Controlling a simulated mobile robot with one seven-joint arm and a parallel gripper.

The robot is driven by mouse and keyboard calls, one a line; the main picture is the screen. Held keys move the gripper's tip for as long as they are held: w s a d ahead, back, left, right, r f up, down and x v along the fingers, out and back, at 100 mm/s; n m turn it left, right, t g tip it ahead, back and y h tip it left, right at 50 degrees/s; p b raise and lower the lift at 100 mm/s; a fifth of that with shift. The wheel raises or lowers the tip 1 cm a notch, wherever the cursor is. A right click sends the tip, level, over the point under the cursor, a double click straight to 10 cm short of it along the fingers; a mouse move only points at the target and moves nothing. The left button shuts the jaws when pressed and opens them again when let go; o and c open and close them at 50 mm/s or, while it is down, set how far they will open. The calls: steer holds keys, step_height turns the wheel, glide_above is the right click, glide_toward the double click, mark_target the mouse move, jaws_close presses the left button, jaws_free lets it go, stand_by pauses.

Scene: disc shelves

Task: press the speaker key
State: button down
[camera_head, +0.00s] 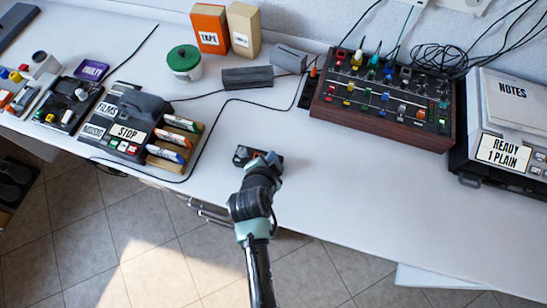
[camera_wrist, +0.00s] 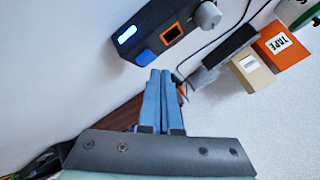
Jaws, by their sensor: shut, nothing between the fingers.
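My gripper (camera_head: 262,158) is over the front-middle of the white table. In the wrist view its two blue-grey fingers (camera_wrist: 160,75) lie together, shut, with nothing held. A dark unit (camera_wrist: 184,14) shows just beyond the fingertips; it has a lit blue strip (camera_wrist: 127,34), a blue key (camera_wrist: 145,57), an orange-framed window (camera_wrist: 172,33) and a grey knob (camera_wrist: 208,15). Whether the fingertips touch it cannot be told. No speaker label is readable, so I cannot tell which key is the speaker key. In the head view my gripper and arm cover part of this area.
A control desk (camera_head: 330,113) with knobs and sliders stands at the back right, beside the NOTES machine (camera_head: 508,100). The STOP panel (camera_head: 128,131) is at the left. The TAPE box (camera_head: 210,28) and dark blocks (camera_head: 247,77) stand behind. A black cable crosses the table. The front right is clear.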

steer(key=shift+r, duration=0.1)
step_height(320, 180, up, 6)
steer(key=p, duration=0.5)
stand_by(0.6)
steer(key=w+a+r+n+t+y, duration=0.15)
steer(key=w+r+t, duration=0.3)
steer(key=r, duration=1.25)
steer(key=w+r+n+t+h, duration=0.1)
steer(key=w+r+n+t, duration=0.4)
steer(key=r, duration=1.2)
steer(key=s+d+r+t+y, duration=0.1)
steer(key=s+r+t, duration=0.2)
steer(key=r, duration=1.6)
steer(key=s+d+r+n+t, duration=0.1)
steer(key=s+r+n+t, duration=0.4)
steer(key=s+r, duration=0.7)
step_height(320, 180, up, 4)
steer(key=shift+s+r+t, duration=0.15)
steer(key=shift+s+t, duration=0.2)
steer(key=shift+t, duration=0.1)
